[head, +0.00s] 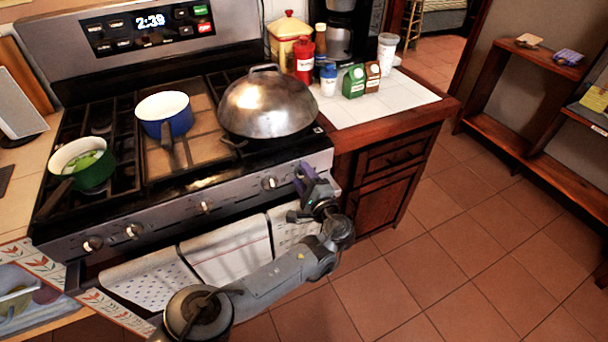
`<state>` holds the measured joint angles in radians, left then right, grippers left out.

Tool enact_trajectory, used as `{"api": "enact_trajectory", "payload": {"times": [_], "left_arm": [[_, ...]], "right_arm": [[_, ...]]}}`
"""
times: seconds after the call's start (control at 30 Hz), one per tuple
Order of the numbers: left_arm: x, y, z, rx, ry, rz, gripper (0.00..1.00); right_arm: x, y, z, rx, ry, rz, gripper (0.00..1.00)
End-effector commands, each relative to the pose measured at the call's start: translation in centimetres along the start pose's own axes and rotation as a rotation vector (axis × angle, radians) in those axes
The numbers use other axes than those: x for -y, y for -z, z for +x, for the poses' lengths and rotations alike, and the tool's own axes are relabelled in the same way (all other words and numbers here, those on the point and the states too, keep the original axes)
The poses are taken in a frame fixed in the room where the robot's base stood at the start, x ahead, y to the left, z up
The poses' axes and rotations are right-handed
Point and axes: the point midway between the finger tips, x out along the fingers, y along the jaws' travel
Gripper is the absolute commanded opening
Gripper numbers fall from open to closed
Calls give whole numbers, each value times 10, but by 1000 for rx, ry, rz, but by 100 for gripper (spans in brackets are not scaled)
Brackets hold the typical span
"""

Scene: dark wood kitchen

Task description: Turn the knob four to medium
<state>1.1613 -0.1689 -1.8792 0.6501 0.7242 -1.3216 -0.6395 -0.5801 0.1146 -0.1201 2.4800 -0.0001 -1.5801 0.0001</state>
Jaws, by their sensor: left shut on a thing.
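My left gripper (306,180) is at the right end of the stove's front panel (168,209), its purple fingers against the panel. It is shut on a stove knob there, which the fingers hide. A silver knob (270,182) shows on the panel just left of the gripper. More knobs sit further left: one near the middle (205,207) and two toward the left end (133,230). No numbers or setting marks are readable, so I cannot tell the held knob's angle. My right gripper is not in view.
A domed metal lid (268,104), a blue pot (165,112) and a green pot (92,163) stand on the stove. Towels (228,250) hang from the oven handle below the knobs. Bottles and boxes stand on the white counter (400,100). The tiled floor right is clear.

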Motion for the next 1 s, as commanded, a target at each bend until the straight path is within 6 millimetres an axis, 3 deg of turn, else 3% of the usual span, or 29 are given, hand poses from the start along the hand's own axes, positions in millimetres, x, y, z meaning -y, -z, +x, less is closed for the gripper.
{"api": "enact_trajectory", "payload": {"times": [0.5,1.0], "left_arm": [[-3,1,0,0,0,-322,19],[-3,1,0,0,1,-369,19]], "right_arm": [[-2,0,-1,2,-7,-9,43],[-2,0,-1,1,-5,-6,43]]}}
